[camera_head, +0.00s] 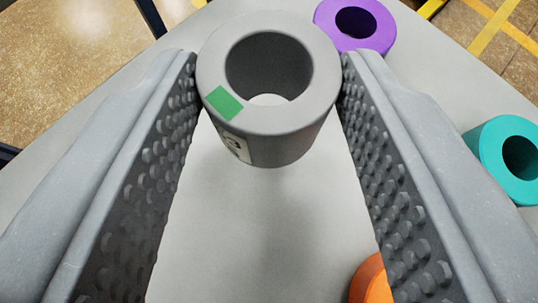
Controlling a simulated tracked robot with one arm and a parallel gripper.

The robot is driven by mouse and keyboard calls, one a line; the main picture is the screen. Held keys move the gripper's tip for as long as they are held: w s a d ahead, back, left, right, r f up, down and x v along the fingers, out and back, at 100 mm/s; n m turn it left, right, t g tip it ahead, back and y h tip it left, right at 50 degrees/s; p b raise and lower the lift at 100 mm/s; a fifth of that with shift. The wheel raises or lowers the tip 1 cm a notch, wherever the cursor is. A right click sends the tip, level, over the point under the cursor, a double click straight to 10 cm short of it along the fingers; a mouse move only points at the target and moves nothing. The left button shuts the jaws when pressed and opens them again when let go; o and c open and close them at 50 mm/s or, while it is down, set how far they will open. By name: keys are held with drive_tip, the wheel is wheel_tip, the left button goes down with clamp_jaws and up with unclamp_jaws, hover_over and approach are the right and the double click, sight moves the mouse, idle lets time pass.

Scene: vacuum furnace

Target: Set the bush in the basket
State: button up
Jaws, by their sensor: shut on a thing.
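A grey hollow cylinder, the bush (290,136), has a green square mark on its top rim and a partly seen white label on its side. It is upright at the top middle of the view. My gripper (268,85) is shut on the bush, with one studded finger against its left side and one against its right. Light grey surface shows through its bore. I cannot tell for sure whether it is clear of the table. No basket shows in this view.
A light grey table (245,235) lies below. A purple ring (378,35) stands behind the bush, a teal ring (490,140) at the right edge and an orange piece (370,285) at the bottom, partly hidden by the right finger. Brown floor with yellow lines shows beyond the table's edge.

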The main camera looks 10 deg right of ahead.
sight(269, 164)
wheel_tip(269, 164, down, 4)
drive_tip(key=shift+r+b, duration=0.1)
drive_tip(key=shift+b, duration=0.3)
drive_tip(key=o, duration=1.2)
drive_tip(key=shift+c, duration=0.2)
drive_tip(key=p+v, duration=0.1)
drive_tip(key=v, duration=1.1)
